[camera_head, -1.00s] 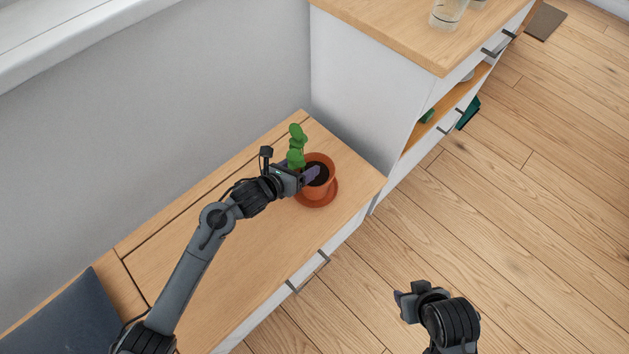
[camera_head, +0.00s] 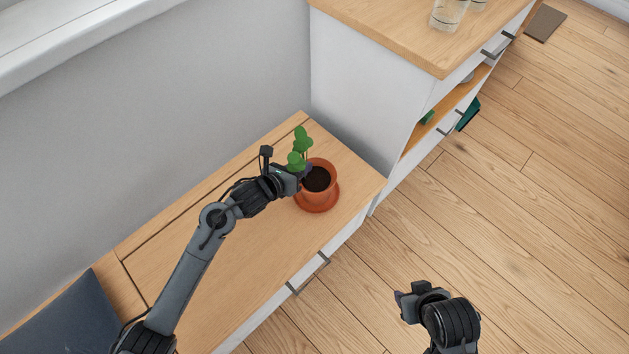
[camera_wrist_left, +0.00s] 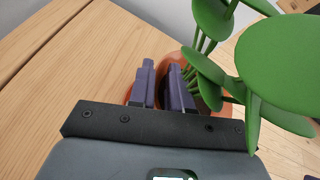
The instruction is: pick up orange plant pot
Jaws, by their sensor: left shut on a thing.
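The orange plant pot (camera_head: 320,190) stands upright on its saucer (camera_head: 333,205) on the wooden bench, with dark soil and a green plant (camera_head: 301,147) in it. My left gripper (camera_head: 304,175) is shut on the pot's rim at its left side. In the left wrist view the two purple-grey fingers (camera_wrist_left: 163,85) are close together over the orange rim (camera_wrist_left: 186,57), and green leaves (camera_wrist_left: 283,60) cover the right part. My right gripper (camera_head: 405,301) is empty, over the floor at the lower right; its fingers are too hidden to tell how far apart they are.
The wooden bench (camera_head: 240,235) has free room left of the pot. A white cabinet (camera_head: 365,95) with a wooden top stands close behind and to the right. Glass jars (camera_head: 448,14) stand on it. A dark cushion (camera_head: 70,315) lies at the lower left.

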